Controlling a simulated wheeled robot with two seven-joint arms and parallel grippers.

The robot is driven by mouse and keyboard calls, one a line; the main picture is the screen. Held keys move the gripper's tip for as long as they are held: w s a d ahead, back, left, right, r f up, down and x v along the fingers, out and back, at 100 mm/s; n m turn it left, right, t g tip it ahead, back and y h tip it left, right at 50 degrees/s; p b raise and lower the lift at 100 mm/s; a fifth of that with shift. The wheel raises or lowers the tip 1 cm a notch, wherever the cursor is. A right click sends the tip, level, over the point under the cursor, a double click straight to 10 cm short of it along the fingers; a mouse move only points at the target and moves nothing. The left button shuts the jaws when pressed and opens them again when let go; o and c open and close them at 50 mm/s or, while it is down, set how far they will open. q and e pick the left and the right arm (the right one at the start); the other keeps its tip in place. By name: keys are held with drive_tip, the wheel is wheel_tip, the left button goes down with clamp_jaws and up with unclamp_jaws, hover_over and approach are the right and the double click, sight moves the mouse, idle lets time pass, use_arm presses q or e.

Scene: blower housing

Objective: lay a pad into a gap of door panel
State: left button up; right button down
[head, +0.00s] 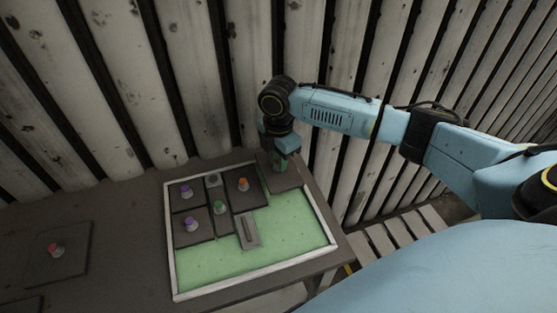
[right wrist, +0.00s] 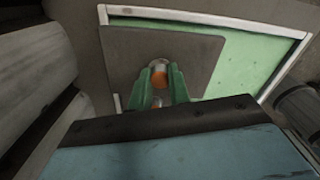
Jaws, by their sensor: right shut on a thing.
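My right gripper (head: 279,167) is shut on the orange-topped knob of a dark grey square pad (head: 291,181). The pad is at the far right corner of the door panel, a tray with a white rim (head: 170,240) and a green floor (head: 290,230). My left gripper is out of view.
Several knobbed pads fill the panel's left part, including an orange-knobbed pad (head: 252,199) and a grey bar-handled piece (head: 241,240). A red-knobbed pad (head: 72,240) lies on the dark table (head: 120,250) at left. A slatted wall (head: 200,80) stands close behind.

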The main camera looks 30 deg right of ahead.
drive_tip(key=shift+f, duration=0.9)
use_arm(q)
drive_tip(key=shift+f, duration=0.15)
